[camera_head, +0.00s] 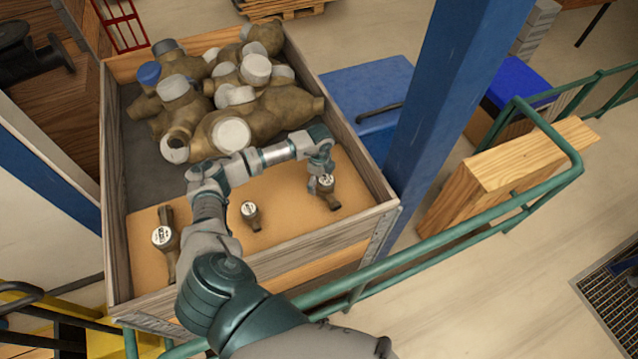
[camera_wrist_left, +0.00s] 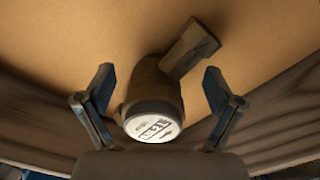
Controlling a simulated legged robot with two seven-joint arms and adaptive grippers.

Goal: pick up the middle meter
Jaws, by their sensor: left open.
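Three brass meters with white round dials stand in a row on the brown board (camera_head: 285,222) at the near side of the crate. The middle meter (camera_head: 251,214) stands clear of my gripper. My left gripper (camera_head: 319,182) is open at the right meter (camera_head: 328,192), not at the middle one. In the left wrist view a meter (camera_wrist_left: 152,112) with its dial toward the camera lies between the spread fingers of my left gripper (camera_wrist_left: 160,92). My right gripper is not in view.
The wooden crate's wall (camera_head: 345,140) surrounds the board. Several larger brass meters (camera_head: 265,122) are heaped at its far side. A blue post (camera_head: 450,90), a blue box (camera_head: 365,90) and a green railing (camera_head: 440,247) stand to the right.

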